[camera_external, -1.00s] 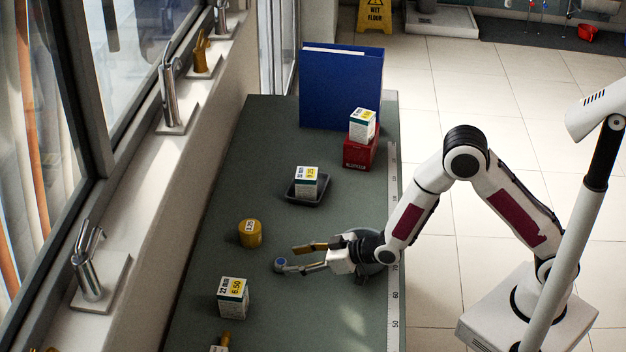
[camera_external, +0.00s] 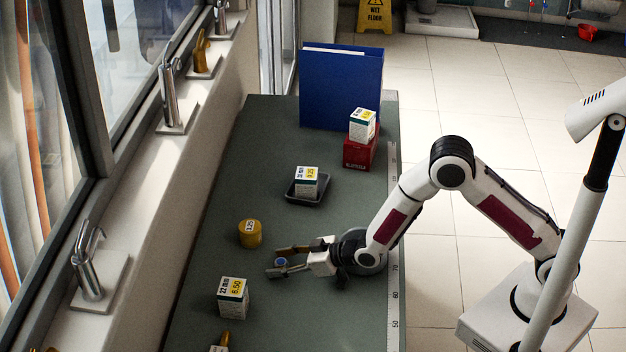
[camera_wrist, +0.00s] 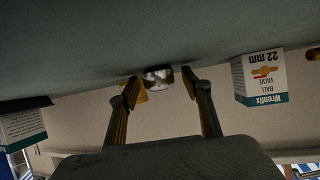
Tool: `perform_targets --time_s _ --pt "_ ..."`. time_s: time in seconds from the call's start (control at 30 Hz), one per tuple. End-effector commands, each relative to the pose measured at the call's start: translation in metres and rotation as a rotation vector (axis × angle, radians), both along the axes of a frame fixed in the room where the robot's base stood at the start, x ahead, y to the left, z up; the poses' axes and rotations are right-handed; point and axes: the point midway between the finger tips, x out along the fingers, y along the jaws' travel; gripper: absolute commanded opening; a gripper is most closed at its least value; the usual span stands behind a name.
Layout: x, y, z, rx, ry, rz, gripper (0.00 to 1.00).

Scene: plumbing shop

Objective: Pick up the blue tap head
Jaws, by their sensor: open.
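The blue tap head (camera_external: 281,263) is a small round piece with a blue top, on the green bench in the external view. My gripper (camera_external: 274,261) is low over the bench and open, one finger on each side of the tap head. In the wrist view a shiny metal part of the tap head (camera_wrist: 158,77) shows between the open fingertips (camera_wrist: 160,84). I cannot tell whether either finger touches it.
A yellow tin (camera_external: 250,235) stands just beyond the fingers. A 22 mm valve box (camera_external: 233,299) stands nearer the camera; it also shows in the wrist view (camera_wrist: 261,77). Farther back are a box in a dark tray (camera_external: 307,195), a red box (camera_external: 357,154) and a blue binder (camera_external: 341,90).

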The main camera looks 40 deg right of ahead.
Motion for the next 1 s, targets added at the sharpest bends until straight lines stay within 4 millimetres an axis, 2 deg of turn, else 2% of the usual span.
perform_targets --time_s 0.3,0.33,0.4,0.5,1.0 --pt "-0.0001 -0.0001 0.0003 0.000 0.000 0.000 0.48" --pt "-0.0002 -0.0001 0.0003 0.000 0.000 0.000 0.46" --pt "-0.0002 -0.0001 0.0003 0.000 0.000 0.000 0.27" --pt "-0.0002 0.0000 0.0004 0.000 0.000 0.000 0.07" --pt "0.0003 0.0003 0.0065 0.002 -0.002 0.000 0.06"
